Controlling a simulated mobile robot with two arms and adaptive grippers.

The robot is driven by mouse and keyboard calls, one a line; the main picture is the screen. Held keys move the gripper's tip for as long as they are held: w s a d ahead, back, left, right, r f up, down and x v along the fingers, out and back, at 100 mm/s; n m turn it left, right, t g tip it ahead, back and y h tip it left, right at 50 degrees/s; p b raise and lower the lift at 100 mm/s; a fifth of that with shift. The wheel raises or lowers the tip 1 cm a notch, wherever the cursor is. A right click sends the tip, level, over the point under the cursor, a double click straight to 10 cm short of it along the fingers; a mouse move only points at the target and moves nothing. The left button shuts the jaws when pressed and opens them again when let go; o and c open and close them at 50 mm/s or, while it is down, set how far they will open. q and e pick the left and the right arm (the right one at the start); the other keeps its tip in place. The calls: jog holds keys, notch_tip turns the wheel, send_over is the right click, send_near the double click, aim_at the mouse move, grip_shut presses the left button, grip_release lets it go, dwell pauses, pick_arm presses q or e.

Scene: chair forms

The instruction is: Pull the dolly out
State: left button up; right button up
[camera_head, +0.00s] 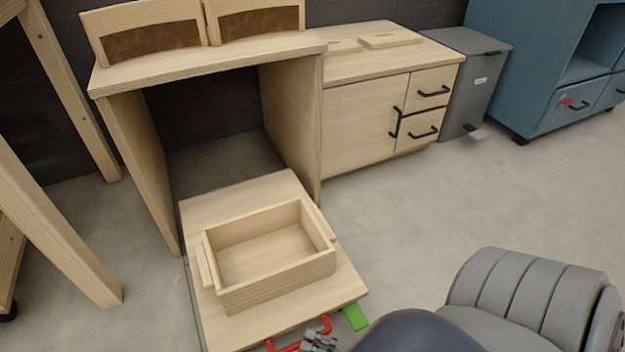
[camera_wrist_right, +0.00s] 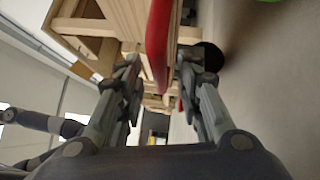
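The dolly (camera_head: 335,285) is a flat light-wood platform reaching out from under a wooden bench (camera_head: 215,62). An open wooden box (camera_head: 268,290) with side handles stands on it. A red handle (camera_head: 325,325) is at the dolly's near edge; it also shows in the right wrist view (camera_wrist_right: 157,45). My right gripper (camera_head: 318,341) is at this handle, partly hidden by my own arm. In the wrist view its fingers (camera_wrist_right: 156,85) are spread, with the red handle between them and gaps on both sides. My left gripper is not in view.
A green piece (camera_head: 355,317) is at the dolly's near right corner. A wooden cabinet (camera_head: 362,122), a grey bin (camera_head: 472,85) and a blue cabinet (camera_head: 535,60) stand behind to the right. Wooden legs (camera_head: 60,235) stand on the left. Grey floor (camera_head: 400,215) is clear right of the dolly.

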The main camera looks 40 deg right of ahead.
jog(key=v, duration=1.1)
jog(key=shift+s+d, duration=0.15)
jog(key=shift+s, duration=0.15)
jog(key=shift+s, duration=0.1)
